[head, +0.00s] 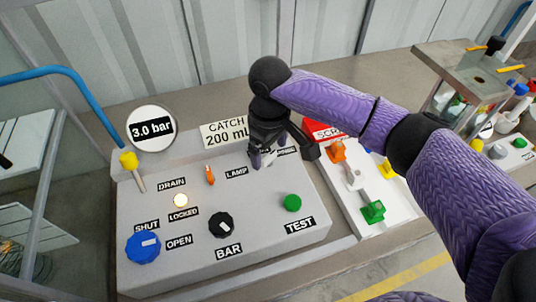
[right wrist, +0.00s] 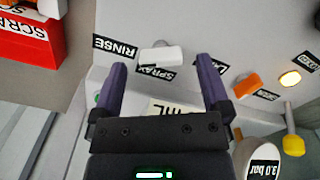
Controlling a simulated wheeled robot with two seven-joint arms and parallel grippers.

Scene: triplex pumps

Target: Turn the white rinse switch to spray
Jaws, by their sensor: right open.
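The white rinse switch (right wrist: 163,55) shows in the right wrist view on the grey panel, by the upside-down RINSE label (right wrist: 115,47) and SPRAY label (right wrist: 156,72). In the head view the switch (head: 268,161) is partly hidden behind my right gripper (head: 264,151). My right gripper is open and points down over the panel. In the wrist view its two purple fingers (right wrist: 163,66) stand to either side of the switch, with gaps on both sides. I cannot tell which label the switch points to. My left gripper is not in view.
On the panel are an orange lamp switch (head: 209,175), a black BAR knob (head: 222,224), a blue knob (head: 143,246), a green TEST button (head: 292,203) and a yellow-topped lever (head: 130,162). A white tray (head: 383,228) with coloured parts and a red SCRAP box (head: 322,130) lie right.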

